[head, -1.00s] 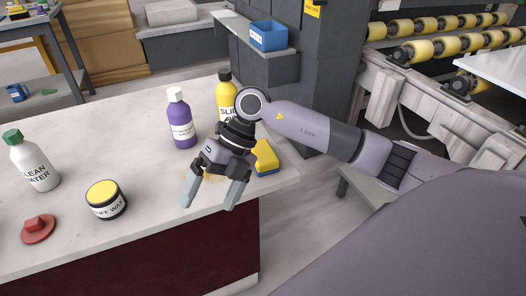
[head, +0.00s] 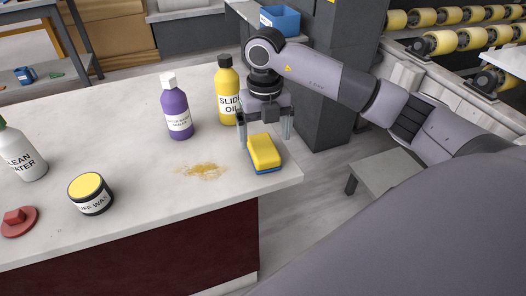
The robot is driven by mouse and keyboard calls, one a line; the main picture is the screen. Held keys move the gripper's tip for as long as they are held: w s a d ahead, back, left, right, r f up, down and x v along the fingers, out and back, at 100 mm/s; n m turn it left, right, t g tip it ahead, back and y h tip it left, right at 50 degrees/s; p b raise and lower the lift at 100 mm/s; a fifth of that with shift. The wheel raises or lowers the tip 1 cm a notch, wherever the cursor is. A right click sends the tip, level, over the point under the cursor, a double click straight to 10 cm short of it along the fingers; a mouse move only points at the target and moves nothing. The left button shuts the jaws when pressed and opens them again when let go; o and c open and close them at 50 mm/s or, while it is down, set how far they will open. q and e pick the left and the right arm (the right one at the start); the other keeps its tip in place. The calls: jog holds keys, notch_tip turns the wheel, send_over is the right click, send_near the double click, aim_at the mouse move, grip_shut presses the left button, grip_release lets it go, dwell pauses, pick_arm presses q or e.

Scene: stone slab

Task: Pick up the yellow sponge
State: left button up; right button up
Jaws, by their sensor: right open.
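The yellow sponge (head: 264,150) with a blue underside lies on the stone slab (head: 130,150) near its right corner. My right gripper (head: 264,143) is open and points down above the sponge's far end. One finger shows to the left of the sponge and the other to its right. The picture does not clearly show whether the fingers touch it. My left gripper is not in view.
A yellow oil bottle (head: 228,92) stands just left of my right gripper, and a purple bottle (head: 176,108) beside it. A brown stain (head: 204,170) lies left of the sponge. A wax jar (head: 90,194), a white bottle (head: 22,152) and a red object (head: 18,221) stand farther left.

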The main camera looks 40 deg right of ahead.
aim_at(263, 146)
jog(key=f, duration=0.4)
jog(key=shift+w+a+f, duration=0.1)
jog(key=shift+w+f, duration=0.1)
jog(key=shift+w, duration=0.05)
jog(key=c, duration=1)
jog(key=shift+r, duration=0.1)
notch_tip(263, 146, up, 20)
jog(key=p, duration=0.3)
jog(key=shift+p, duration=0.3)
